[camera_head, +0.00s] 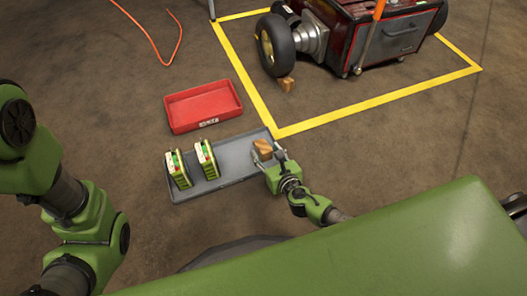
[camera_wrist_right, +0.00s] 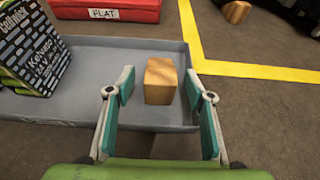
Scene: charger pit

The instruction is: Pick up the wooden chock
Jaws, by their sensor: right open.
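A wooden chock (camera_head: 263,149) lies at the right end of a grey tray (camera_head: 228,179). In the right wrist view the chock (camera_wrist_right: 160,81) sits on the tray floor, centred ahead of the fingers. My right gripper (camera_head: 270,157) is open, with its fingertips close to the chock. In the right wrist view the fingers (camera_wrist_right: 160,95) are spread wide, one to each side of the chock's near part, with gaps on both sides. A second wooden chock (camera_head: 287,84) lies on the floor by a black wheel. My left arm shows at the left, but its gripper is out of view.
A red bin (camera_head: 203,106) lies behind the tray. Yellow floor tape (camera_head: 375,101) surrounds a red wheeled machine (camera_head: 375,40). An orange cable (camera_head: 155,40) lies at the back left.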

